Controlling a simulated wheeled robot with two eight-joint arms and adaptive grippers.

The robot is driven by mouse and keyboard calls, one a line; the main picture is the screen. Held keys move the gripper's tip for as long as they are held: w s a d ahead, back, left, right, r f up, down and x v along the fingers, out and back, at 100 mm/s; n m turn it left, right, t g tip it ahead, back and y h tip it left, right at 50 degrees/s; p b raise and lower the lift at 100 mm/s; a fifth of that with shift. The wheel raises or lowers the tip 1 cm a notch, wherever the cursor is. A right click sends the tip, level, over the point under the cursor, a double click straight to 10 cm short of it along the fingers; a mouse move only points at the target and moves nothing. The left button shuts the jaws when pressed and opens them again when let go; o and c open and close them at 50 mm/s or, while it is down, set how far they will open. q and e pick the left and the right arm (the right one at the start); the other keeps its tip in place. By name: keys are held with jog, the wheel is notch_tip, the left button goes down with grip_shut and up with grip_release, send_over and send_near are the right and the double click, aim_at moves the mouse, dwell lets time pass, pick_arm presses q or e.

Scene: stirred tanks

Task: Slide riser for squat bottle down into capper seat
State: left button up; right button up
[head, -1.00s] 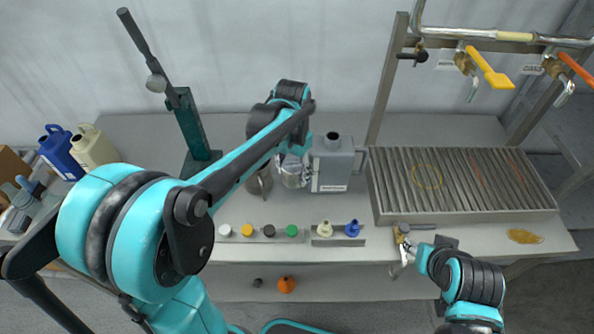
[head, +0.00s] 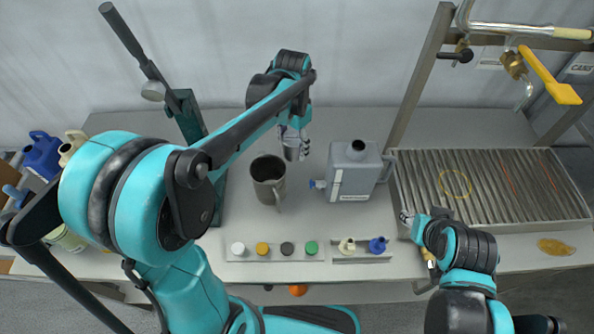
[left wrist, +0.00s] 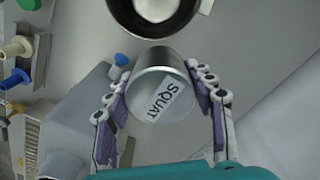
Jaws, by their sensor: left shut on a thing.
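My left gripper (head: 292,138) is shut on the riser (head: 291,150), a small silver metal cylinder. In the left wrist view the riser (left wrist: 158,88) sits between both fingers, with a white label reading SQUAT on its face. It is held above the bench, behind and right of the steel mug. The capper (head: 188,115) is the dark green upright stand with a black lever, left of the riser. My arm hides its lower part, and I cannot see its seat. My right gripper (head: 407,218) is by the front left corner of the slatted rack; its jaws are too small to read.
A steel mug (head: 268,180) stands between capper and grey canister (head: 355,172); its dark rim (left wrist: 125,15) is close to the riser in the wrist view. Coloured caps sit on a front strip (head: 275,257). The slatted rack (head: 485,216) fills the right. Bare bench lies behind the mug.

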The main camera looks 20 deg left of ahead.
pick_arm(q)
notch_tip(320, 180, down, 7)
jog(key=shift+w+a+f+b, duration=0.1)
jog(key=shift+w+b, duration=0.05)
jog(key=shift+b, duration=0.75)
jog(key=shift+f, duration=0.8)
notch_tip(320, 180, down, 4)
jog(key=shift+f+b, duration=0.1)
jog(key=shift+b, duration=0.85)
jog(key=o, duration=1.4)
